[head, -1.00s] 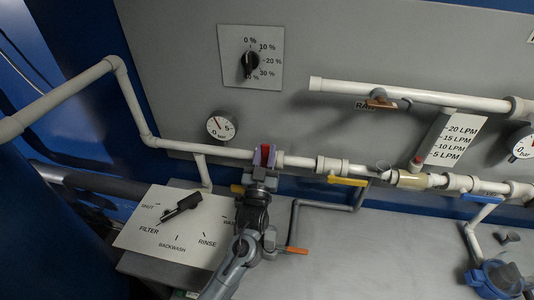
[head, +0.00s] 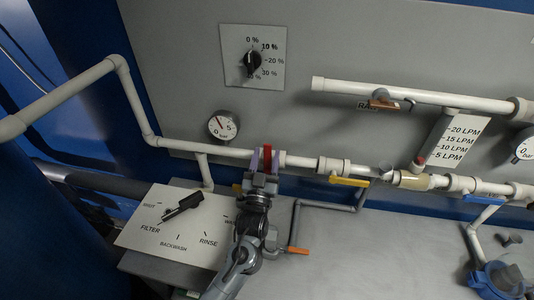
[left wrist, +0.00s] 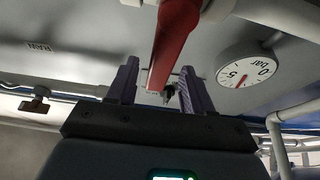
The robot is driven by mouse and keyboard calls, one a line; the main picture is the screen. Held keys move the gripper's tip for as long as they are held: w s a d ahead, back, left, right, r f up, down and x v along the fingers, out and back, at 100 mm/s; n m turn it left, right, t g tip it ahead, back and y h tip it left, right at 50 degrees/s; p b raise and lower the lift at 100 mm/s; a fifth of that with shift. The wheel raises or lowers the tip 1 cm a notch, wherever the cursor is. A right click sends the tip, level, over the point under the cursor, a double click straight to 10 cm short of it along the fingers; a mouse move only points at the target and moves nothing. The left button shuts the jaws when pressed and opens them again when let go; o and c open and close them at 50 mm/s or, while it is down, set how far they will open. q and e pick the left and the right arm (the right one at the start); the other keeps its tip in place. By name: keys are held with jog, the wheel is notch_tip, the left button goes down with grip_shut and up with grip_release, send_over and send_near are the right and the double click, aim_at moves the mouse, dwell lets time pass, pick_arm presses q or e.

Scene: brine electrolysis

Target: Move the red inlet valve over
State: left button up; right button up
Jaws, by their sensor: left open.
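The red inlet valve's handle (head: 267,156) is on the white pipe right of the round bar gauge. My left gripper (head: 265,161) is at it, with one purple finger on each side of the handle. In the left wrist view, the red handle (left wrist: 173,42) comes down from the top between the two purple fingers of my left gripper (left wrist: 160,80). The fingers are open, with gaps beside the handle. The valve body is largely hidden behind the gripper. My right gripper is not in view.
A yellow-handled valve (head: 348,182) is on the pipe to the right. The filter selector plate (head: 170,228) lies left of my arm, an orange handle (head: 298,251) right of it.

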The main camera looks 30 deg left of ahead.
pick_arm(q)
jog(key=v, duration=0.9)
jog(key=shift+s, duration=0.1)
jog(key=shift+r, duration=0.1)
